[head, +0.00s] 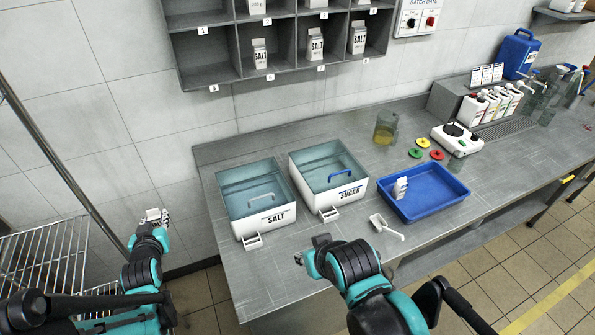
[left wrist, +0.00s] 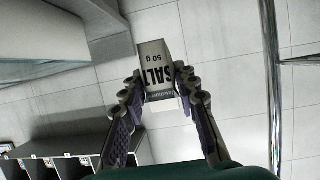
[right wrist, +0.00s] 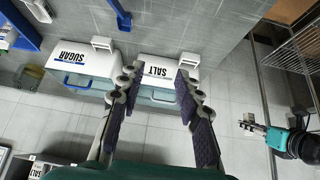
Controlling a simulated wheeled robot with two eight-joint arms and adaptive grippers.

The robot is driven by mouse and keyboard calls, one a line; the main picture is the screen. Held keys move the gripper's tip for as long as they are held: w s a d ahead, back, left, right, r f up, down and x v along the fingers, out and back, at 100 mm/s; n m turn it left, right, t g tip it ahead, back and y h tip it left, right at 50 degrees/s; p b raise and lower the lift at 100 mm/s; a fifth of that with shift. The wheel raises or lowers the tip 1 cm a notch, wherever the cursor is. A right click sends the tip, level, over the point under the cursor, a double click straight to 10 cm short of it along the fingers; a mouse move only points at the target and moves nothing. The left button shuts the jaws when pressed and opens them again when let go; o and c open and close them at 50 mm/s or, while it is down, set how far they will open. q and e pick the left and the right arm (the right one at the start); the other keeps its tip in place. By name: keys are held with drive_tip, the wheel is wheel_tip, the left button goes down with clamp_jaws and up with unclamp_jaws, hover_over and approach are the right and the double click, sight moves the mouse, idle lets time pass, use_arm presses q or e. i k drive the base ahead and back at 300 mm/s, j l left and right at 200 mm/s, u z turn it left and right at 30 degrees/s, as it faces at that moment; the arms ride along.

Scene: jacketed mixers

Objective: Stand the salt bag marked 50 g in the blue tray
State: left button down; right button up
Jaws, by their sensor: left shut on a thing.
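The salt bag marked 50 g (left wrist: 156,72) is a white carton with black lettering, clearly read in the left wrist view. My left gripper (left wrist: 157,88) is shut on it and holds it in the air. In the head view the bag (head: 153,214) shows in the left gripper (head: 152,224), left of the counter. The blue tray (head: 432,196) lies on the counter right of the sugar bin, with one small white carton (head: 400,188) standing in its left part. My right gripper (right wrist: 158,85) is open and empty, in front of the counter in the head view (head: 310,250).
White bins marked SALT (head: 268,222) and SUGAR (head: 340,198) stand on the counter. A white scoop (head: 386,228) lies before the tray. A wall shelf (head: 285,45) holds more salt bags. A wire rack (head: 45,260) and a pole stand at the left.

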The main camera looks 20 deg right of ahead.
sight(414, 190)
drive_tip(key=l+z, duration=0.25)
drive_tip(key=l, duration=0.35)
drive_tip(key=l+z, duration=0.25)
drive_tip(key=l, duration=0.4)
drive_tip(key=l+z, duration=0.2)
drive_tip(key=l, duration=0.4)
drive_tip(key=i+l+z, duration=0.25)
drive_tip(key=l, duration=0.35)
drive_tip(key=i+l+z, duration=0.1)
drive_tip(key=i+l, duration=0.05)
